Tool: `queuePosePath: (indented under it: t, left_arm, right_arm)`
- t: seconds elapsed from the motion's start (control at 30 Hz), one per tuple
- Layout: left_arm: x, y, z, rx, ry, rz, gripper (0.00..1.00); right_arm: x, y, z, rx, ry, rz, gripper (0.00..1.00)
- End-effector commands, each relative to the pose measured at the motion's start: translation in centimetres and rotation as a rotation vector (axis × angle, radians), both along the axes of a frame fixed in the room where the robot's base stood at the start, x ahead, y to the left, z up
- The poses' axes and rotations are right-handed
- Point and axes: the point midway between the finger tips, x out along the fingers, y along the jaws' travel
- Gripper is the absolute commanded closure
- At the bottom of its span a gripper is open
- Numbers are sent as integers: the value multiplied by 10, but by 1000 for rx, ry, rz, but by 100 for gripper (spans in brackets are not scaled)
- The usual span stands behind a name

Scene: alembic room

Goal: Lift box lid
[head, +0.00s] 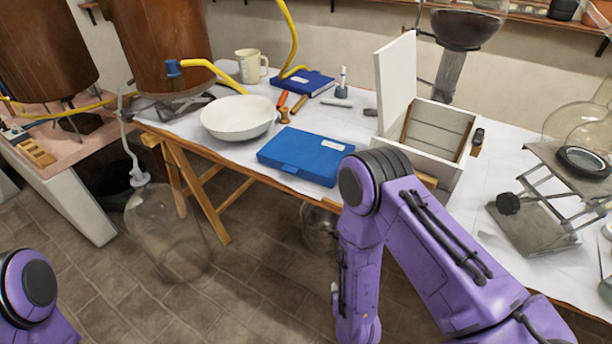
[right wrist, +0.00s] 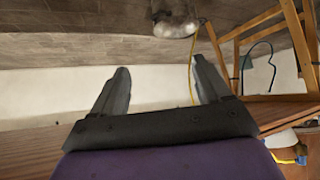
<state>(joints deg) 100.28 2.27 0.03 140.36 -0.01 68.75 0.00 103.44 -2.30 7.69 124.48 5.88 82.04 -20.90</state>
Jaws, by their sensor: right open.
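A white box (head: 420,162) with a wood-coloured inside stands on the table, right of centre in the head view. Its white lid (head: 396,82) stands upright at the box's left side, so the box is open at the top. My right arm passes in front of the box's lower front and hides part of it. My right gripper is out of the head view; in the right wrist view its two fingers (right wrist: 160,66) are apart with nothing between them. It is away from the box, which I cannot make out in that view. My left gripper is not in view.
A flat blue case (head: 303,156) lies left of the white box, near a white bowl (head: 238,117). A metal lifting stand (head: 545,205) is to the right. Dark glassware (head: 462,35) stands behind the box. A large glass flask (head: 167,232) is on the floor.

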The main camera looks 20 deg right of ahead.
Motion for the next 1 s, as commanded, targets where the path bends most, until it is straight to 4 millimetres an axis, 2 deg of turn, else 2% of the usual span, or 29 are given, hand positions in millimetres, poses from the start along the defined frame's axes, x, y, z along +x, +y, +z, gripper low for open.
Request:
queuePosePath:
  t: [0.03,0.07,0.1,0.13,0.2,0.3,0.43,0.53,0.8,1.0]
  left_arm:
    - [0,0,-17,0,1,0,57]
    - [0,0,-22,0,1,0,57]
    - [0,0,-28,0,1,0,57]
    - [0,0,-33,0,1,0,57]
    - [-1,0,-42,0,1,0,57]
    - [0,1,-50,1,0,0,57]
    - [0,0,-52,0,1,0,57]
    - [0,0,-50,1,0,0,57]
    - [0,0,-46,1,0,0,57]
    - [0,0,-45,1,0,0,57]
  right_arm:
    - [65,26,11,-67,-170,27,23]
    - [99,42,27,-119,-264,27,23]
    - [139,63,54,-188,-380,4,23]
    - [164,78,76,-238,-456,-29,23]
    - [201,106,126,-328,-573,-138,23]
    - [220,133,177,-394,-623,-293,23]
    - [224,145,206,-419,-613,-398,23]
    - [231,138,211,-425,-606,-414,23]
    - [269,91,211,-425,-606,-413,23]
    - [288,70,210,-426,-608,-409,23]
